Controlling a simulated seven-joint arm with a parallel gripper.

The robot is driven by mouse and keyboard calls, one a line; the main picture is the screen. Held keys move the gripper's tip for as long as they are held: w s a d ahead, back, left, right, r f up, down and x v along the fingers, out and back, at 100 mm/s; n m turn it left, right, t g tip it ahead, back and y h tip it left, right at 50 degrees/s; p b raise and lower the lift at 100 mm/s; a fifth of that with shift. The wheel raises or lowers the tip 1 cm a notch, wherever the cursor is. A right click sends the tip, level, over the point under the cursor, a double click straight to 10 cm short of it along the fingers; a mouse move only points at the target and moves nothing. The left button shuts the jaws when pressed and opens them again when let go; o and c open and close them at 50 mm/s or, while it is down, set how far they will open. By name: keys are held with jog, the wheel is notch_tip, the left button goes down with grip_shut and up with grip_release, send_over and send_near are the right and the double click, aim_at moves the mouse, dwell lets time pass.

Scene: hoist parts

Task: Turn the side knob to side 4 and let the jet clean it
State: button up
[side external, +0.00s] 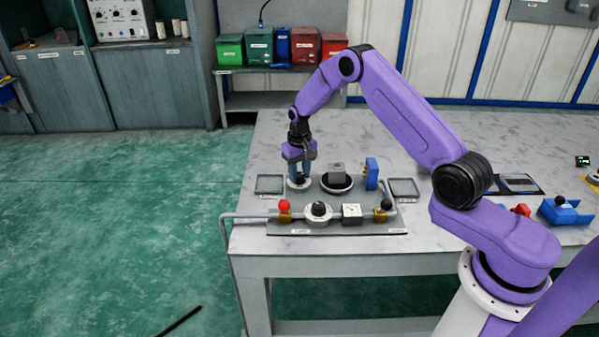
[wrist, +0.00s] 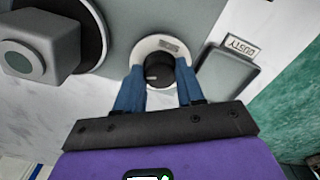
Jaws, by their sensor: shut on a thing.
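My gripper (side external: 301,175) points down at the back left of the grey panel, with its blue fingers around a small black knob. In the wrist view my gripper (wrist: 161,76) is shut on that black knob (wrist: 158,67), one finger on each side. The knob stands on a white round dial (wrist: 147,48) with a small label too blurred to read. A grey block (side external: 337,171) sits on a black round turntable (side external: 337,186) to the right. The block also shows in the wrist view (wrist: 27,45). A blue upright block (side external: 371,173), perhaps the jet, stands right of it.
A second black knob (side external: 318,209), a white gauge box (side external: 352,213), a red-knobbed valve (side external: 284,208) and a black-knobbed valve (side external: 387,204) line the panel's front. Shallow trays lie left (side external: 270,184) and right (side external: 404,188); the wrist view shows one labelled DUSTY (wrist: 226,72).

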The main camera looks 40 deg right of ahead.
aim_at(299, 175)
jog(key=o, duration=1)
jog(key=shift+o, duration=0.2)
notch_tip(299, 175, up, 18)
jog(key=shift+f, duration=0.25)
